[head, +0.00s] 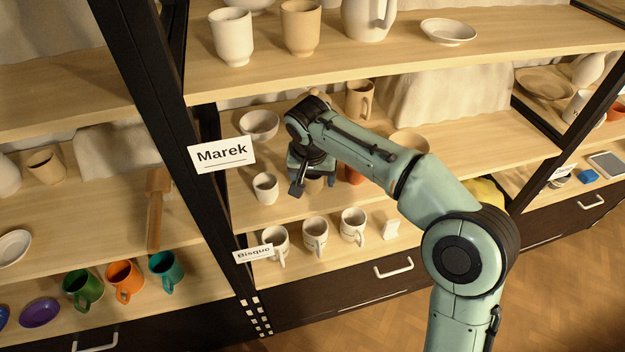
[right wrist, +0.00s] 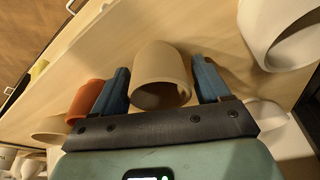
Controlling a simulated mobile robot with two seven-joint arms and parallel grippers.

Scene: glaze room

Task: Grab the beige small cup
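My left gripper is in neither view.
A white cup (head: 265,188) stands left of my gripper, and an orange cup (head: 355,174) stands to its right. A white bowl (head: 259,125) and a tan mug (head: 359,99) are behind. The shelf above and a black post (head: 190,130) bound the space.

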